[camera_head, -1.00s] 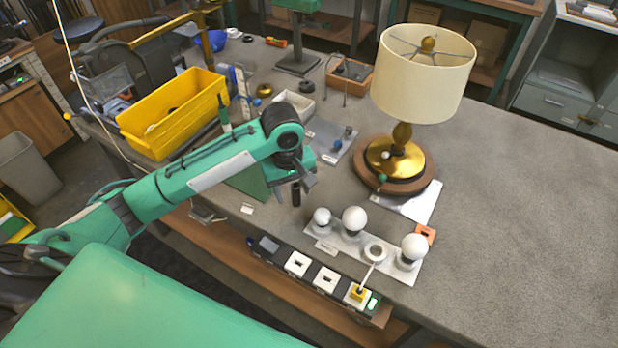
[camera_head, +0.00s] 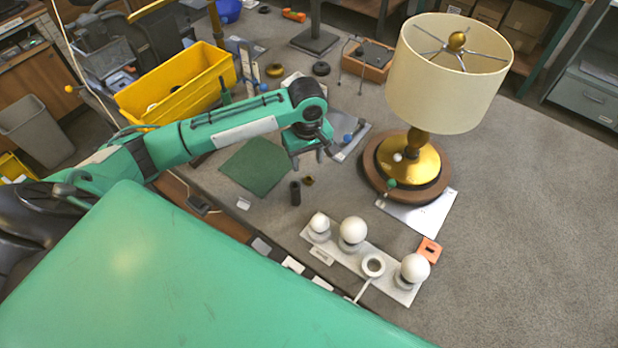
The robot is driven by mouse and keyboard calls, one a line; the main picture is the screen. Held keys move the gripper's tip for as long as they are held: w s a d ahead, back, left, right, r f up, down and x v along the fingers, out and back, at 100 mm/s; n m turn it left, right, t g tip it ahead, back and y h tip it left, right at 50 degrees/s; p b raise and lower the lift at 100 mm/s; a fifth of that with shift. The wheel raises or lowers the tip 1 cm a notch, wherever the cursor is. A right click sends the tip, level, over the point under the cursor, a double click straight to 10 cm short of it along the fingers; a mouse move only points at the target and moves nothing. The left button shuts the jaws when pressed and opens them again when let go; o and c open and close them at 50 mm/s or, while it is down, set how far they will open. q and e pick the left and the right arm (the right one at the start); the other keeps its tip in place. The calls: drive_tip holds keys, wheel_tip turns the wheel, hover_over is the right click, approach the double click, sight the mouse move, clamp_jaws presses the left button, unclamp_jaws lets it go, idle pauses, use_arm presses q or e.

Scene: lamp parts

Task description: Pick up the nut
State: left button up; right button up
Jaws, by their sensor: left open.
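A small dark brass-coloured piece (camera_head: 308,181), which looks like the nut, lies on the grey tabletop. It is too small for me to be sure of its shape. It is beside a short dark cylinder (camera_head: 295,192). My left gripper (camera_head: 312,154) is above the table, a little beyond the brass piece in the picture and apart from it. It is open, and I see nothing between its fingers, though they are partly hidden by the wrist. My right gripper is not in view.
The lamp (camera_head: 445,90) stands to the right of my left gripper. A bulb rack (camera_head: 340,252) with white bulbs is nearer. A green mat (camera_head: 257,166) and a yellow bin (camera_head: 180,88) are to the left. The tabletop on the right is clear.

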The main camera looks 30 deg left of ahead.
sight(308, 180)
use_arm(q)
drive_tip(key=shift+w+f, duration=0.1)
drive_tip(key=shift+f, duration=0.75)
drive_tip(key=shift+f+p, duration=0.4)
drive_tip(key=shift+f, duration=0.35)
wheel_tip(308, 180, down, 3)
drive_tip(key=shift+r, duration=0.15)
drive_tip(key=shift+a+f, duration=0.1)
drive_tip(key=shift+f, duration=0.4)
drive_tip(key=c, duration=1.1)
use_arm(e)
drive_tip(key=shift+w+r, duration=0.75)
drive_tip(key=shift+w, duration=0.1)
